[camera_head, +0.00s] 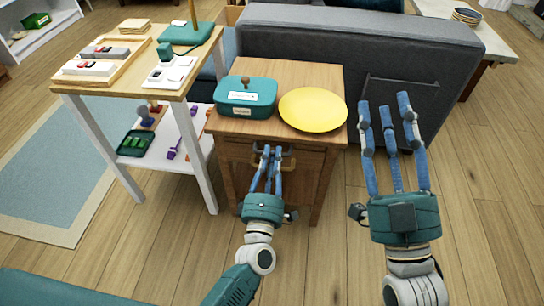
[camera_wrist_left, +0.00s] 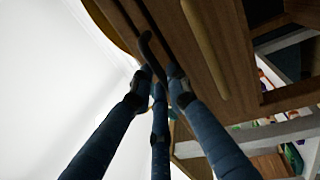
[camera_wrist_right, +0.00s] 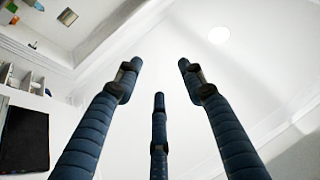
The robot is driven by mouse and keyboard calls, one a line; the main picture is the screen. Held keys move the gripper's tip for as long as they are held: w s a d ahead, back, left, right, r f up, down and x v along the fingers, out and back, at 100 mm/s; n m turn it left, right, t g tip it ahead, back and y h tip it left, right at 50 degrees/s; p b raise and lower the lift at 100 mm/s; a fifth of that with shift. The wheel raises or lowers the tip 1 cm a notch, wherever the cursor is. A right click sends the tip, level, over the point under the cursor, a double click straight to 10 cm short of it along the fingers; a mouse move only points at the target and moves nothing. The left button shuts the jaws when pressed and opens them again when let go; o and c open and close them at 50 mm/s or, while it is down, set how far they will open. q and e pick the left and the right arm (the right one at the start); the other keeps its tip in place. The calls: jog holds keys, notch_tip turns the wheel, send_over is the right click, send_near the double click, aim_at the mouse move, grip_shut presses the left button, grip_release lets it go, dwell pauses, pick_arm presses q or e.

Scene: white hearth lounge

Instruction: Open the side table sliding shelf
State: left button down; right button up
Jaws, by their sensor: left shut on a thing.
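The wooden side table (camera_head: 290,73) stands in the middle of the head view, against the grey sofa. In the left wrist view the fingertips (camera_wrist_left: 158,75) close around a dark curved bar (camera_wrist_left: 146,45) beside the wooden front. How far the sliding shelf stands out is hard to tell. My right gripper (camera_head: 390,105) is open and empty, right of the table; its spread fingers (camera_wrist_right: 158,80) face the ceiling.
A teal box (camera_head: 246,95) and a yellow plate (camera_head: 313,109) sit on the side table. A white-legged shelf unit (camera_head: 196,150) with trays and small items stands close on the left. The grey sofa (camera_head: 350,55) is behind. The floor in front is clear.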

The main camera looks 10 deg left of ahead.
pick_arm(q)
jog(key=shift+s, duration=0.15)
jog(key=s+p, duration=0.4)
jog(key=s, duration=1.5)
pick_arm(e)
jog(key=d+f+g+h, duration=0.1)
jog(key=f+g, duration=0.4)
jog(key=f, duration=0.6)
jog(key=d+f+g+h, duration=0.2)
jog(key=f+g, duration=0.3)
jog(key=f, duration=0.5)
jog(key=shift+s+f+m+g+h, duration=0.3)
jog(key=shift+s+f+g+h, duration=0.05)
jog(key=shift+s+g+h, duration=0.05)
pick_arm(q)
jog(key=shift+f, duration=0.1)
jog(key=c, duration=1.7)
grip_release()
jog(key=shift+w, duration=0.1)
jog(key=s, duration=0.4)
jog(key=s+f, duration=0.1)
jog(key=s, duration=0.3)
jog(key=s+f, duration=0.1)
jog(key=s, duration=0.3)
